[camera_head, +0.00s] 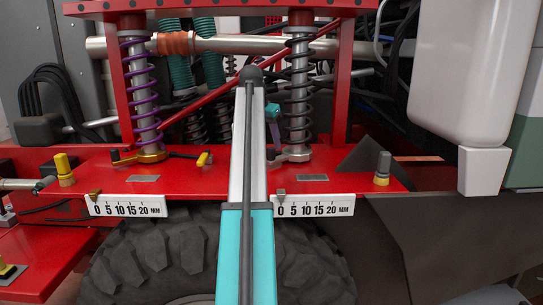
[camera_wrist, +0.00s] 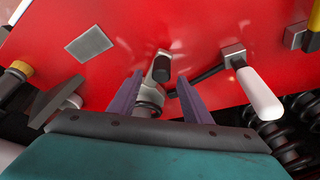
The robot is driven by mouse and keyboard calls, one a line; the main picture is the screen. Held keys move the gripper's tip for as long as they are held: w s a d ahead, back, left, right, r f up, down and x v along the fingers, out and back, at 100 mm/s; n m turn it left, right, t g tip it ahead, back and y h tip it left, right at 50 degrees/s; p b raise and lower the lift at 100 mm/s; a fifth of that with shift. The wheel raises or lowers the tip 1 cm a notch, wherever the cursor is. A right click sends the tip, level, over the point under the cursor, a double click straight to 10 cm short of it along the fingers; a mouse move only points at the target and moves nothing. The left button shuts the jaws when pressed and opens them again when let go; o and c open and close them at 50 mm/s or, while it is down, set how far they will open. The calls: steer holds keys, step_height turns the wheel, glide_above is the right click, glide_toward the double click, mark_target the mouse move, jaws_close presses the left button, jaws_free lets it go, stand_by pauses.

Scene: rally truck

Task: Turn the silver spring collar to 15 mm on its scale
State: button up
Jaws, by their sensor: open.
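The silver spring collar (camera_head: 292,156) sits at the foot of the right, black-sprung shock in the head view. Its pointer (camera_head: 281,193) stands at about 0 on the right scale (camera_head: 315,206). In the wrist view a silver part (camera_wrist: 150,97), seemingly the collar, carries a short black-ended lug (camera_wrist: 162,68). A black lever with a white handle (camera_wrist: 258,95) shows to its right. My gripper (camera_wrist: 160,79) is open, its purple fingers on either side of the lug, no contact visible. In the head view my arm hides the white handle, and the fingers are only partly visible.
A gold collar (camera_head: 152,156) with a yellow-tipped lever (camera_head: 203,159) sits under the purple spring (camera_head: 140,90) at left, with its own scale (camera_head: 125,206). A grey-topped post (camera_head: 383,166) stands at right. The red ledge (camera_head: 345,182) is clear at its front.

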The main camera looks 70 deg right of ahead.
mark_target(272, 149)
steer(key=shift+b+x, duration=0.9)
steer(key=shift+x, duration=1.5)
jaws_close()
steer(key=shift+a, duration=0.4)
steer(key=shift+d, duration=0.35)
steer(key=shift+s, duration=0.1)
